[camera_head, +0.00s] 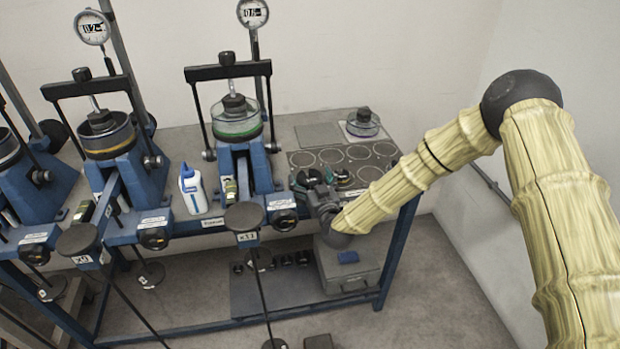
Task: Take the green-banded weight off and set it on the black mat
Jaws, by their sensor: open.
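My gripper (346,184) is at the right end of the bench, over the grey plate with ring outlines. Its dark fingers are apart and nothing shows between them. I cannot make out a green band on any weight. The middle frame's clear cell (237,124) has a green ring. A black mat (285,292) lies low under the bench, with several small dark weights (287,260) along its back.
Lever frames stand to the left, with long levers marked x9 (82,259) and x11 (247,237) jutting forward. A white-and-blue bottle (192,189) stands between two frames. A grey box (347,268) is right of the mat. The mat's front part is bare.

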